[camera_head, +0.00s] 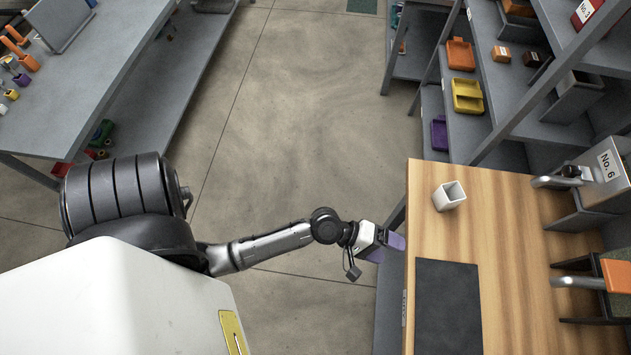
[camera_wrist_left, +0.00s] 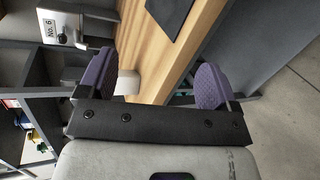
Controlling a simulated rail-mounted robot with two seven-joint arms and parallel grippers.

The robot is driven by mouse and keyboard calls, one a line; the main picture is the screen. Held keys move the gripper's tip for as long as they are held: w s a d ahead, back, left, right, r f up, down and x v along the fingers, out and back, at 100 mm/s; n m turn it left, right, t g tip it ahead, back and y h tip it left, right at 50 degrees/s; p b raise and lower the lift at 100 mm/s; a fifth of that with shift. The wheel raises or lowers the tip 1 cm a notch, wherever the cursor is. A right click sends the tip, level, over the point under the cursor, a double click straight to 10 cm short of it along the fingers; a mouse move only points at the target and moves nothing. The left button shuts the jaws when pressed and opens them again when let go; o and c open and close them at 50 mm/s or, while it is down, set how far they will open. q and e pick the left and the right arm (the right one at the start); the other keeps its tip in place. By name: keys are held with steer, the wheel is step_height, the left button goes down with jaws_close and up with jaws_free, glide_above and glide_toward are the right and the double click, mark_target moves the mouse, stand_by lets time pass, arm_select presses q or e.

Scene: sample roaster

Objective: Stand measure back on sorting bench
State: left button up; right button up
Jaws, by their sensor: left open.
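A small white square cup, which looks like the measure (camera_head: 449,196), stands on the wooden bench (camera_head: 520,250) near its left edge. It appears upright, with its open mouth up. My left gripper (camera_head: 385,246), with purple fingers, is at the bench's left edge, below and left of the cup in the head view, and apart from it. In the left wrist view my left gripper (camera_wrist_left: 155,80) is open and empty. The white cup (camera_wrist_left: 128,82) shows there beyond the fingers, partly hidden by the nearer one. My right gripper is not in view.
A dark mat (camera_head: 447,305) lies on the bench below the cup. A box labelled No. 6 (camera_head: 603,176) and an orange-topped piece (camera_head: 618,275) stand at the right. Shelves (camera_head: 500,90) with coloured bins rise behind. Floor is clear left of the bench.

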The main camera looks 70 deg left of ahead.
arm_select(q)
steer(key=s+a+m+g+y, duration=0.3)
steer(key=s+a+m+y, duration=0.1)
steer(key=s+m, duration=0.3)
steer(key=s+a+m+g+y, duration=0.4)
steer(key=s+m, duration=0.3)
steer(key=s, duration=0.3)
steer(key=shift+s+a+f+m+y, duration=0.15)
steer(key=shift+s+a+m+y, duration=0.15)
steer(key=shift+a+y, duration=0.3)
steer(key=shift+w+d, duration=0.1)
steer(key=shift+d, duration=0.05)
